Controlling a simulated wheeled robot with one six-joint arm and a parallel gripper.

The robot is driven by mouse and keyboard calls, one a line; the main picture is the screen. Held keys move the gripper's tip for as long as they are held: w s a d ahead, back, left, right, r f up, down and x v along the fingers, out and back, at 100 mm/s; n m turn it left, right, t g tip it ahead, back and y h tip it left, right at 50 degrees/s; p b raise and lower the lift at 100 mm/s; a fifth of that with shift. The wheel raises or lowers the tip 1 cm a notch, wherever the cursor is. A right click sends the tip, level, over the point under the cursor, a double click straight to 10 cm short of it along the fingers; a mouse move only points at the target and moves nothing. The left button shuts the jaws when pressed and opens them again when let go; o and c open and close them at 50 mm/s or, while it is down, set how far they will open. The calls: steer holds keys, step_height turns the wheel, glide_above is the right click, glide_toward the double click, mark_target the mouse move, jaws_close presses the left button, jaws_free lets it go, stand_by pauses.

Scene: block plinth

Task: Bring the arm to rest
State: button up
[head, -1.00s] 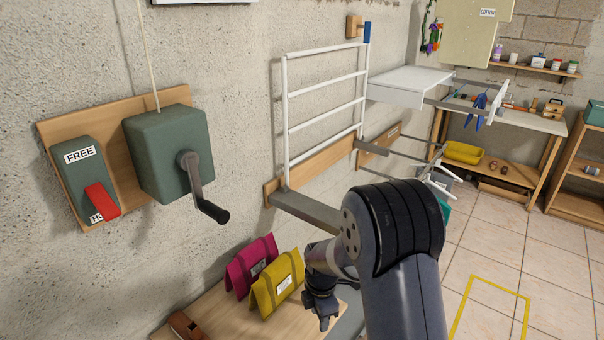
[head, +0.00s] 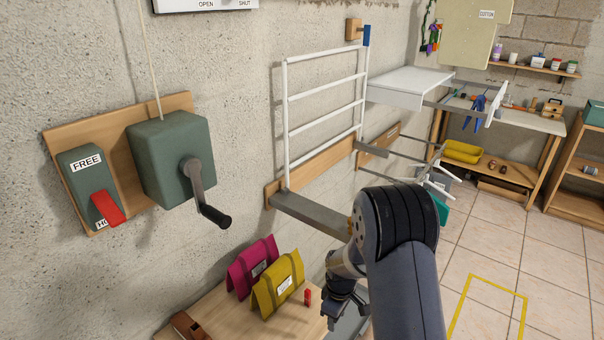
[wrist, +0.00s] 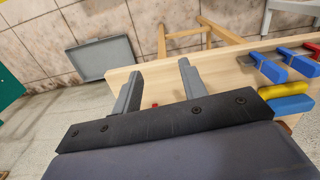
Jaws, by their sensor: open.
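My gripper (head: 343,310) is low in the head view, just right of the wooden bench top (head: 232,310), partly hidden by my own arm. In the wrist view its two grey fingers (wrist: 160,72) stand apart with nothing held between them. My arm is bent, with its dark joint in front of the wall rail. A small red piece (head: 308,297) stands on the bench, left of my gripper. A bit of red (wrist: 155,105) also shows between the fingers in the wrist view.
A yellow bag (head: 279,284) and a magenta bag (head: 250,266) stand on the bench. A green crank box (head: 170,160) and a lever box marked FREE (head: 88,185) hang on the wall. A white rack (head: 325,115) is behind my arm. Tiled floor (head: 485,240) is clear at right.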

steer(key=d+m, duration=0.1)
steer(key=m, duration=0.1)
steer(key=d+f+m+p, duration=0.1)
steer(key=m, duration=0.1)
steer(key=d+f+m, duration=0.1)
steer(key=m, duration=0.1)
steer(key=shift+w+d+f+m, duration=0.1)
steer(key=shift+w+d+m, duration=0.1)
steer(key=shift+w+m, duration=0.15)
stand_by(0.3)
